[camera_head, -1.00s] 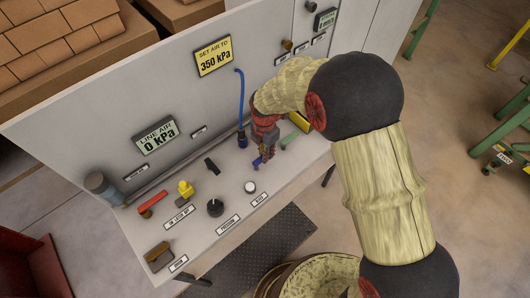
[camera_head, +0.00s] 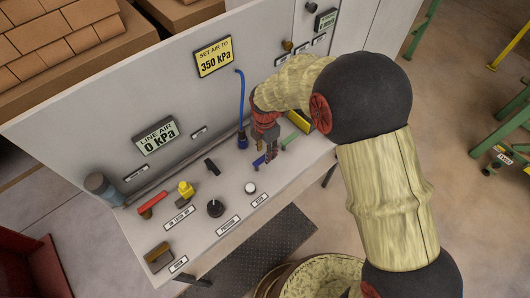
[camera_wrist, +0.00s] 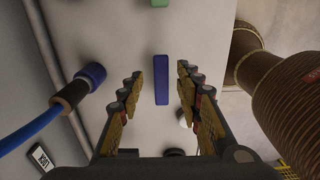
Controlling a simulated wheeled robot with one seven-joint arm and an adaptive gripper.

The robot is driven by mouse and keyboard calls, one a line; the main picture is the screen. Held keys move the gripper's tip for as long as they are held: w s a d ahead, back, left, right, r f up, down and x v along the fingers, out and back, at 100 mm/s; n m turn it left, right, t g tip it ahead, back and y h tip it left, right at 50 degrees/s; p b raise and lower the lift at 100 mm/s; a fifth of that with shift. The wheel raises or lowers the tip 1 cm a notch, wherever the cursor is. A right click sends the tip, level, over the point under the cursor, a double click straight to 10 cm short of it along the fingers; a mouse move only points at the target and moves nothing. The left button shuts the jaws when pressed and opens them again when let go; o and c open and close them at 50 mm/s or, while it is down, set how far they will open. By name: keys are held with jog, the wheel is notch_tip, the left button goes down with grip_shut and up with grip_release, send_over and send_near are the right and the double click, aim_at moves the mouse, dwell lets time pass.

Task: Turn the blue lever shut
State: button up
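The blue lever (camera_wrist: 161,80) is a short flat bar on the light grey panel. In the wrist view it lies lengthwise between my two fingers, with a gap on each side. It also shows in the head view (camera_head: 259,161), just below and left of my fingertips. My gripper (camera_wrist: 158,92) is open and empty, with its fingers pointing at the panel. It also shows in the head view (camera_head: 271,155). I cannot tell how far the fingertips are above the lever.
A blue hose with a blue fitting (camera_wrist: 92,74) stands left of my fingers. A green lever (camera_head: 290,138) lies beyond the blue one. A white button (camera_head: 250,187), a black knob (camera_head: 215,208), a yellow valve (camera_head: 185,188) and a red lever (camera_head: 152,201) sit on the panel.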

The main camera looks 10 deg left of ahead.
notch_tip(320, 180, up, 10)
jog(key=shift+r, duration=0.2)
dwell(0.6)
jog(key=s+d+r+m+t+b, duration=0.2)
jog(key=s+d+m, duration=0.4)
jog(key=d+m, duration=0.3)
jog(key=s+d+r+m+t+b, duration=0.1)
jog(key=s+d+r+m+b, duration=0.3)
jog(key=s+d+m, duration=0.3)
jog(key=s+d+r+m+t+b, duration=0.2)
jog(key=s+d+r+m+b, duration=0.2)
jog(key=s+d+m, duration=0.3)
jog(key=d+m, duration=0.4)
jog(key=m, duration=0.1)
jog(key=shift+s+d+t, duration=0.2)
jog(key=shift+s+t, duration=0.05)
jog(key=shift+t, duration=0.05)
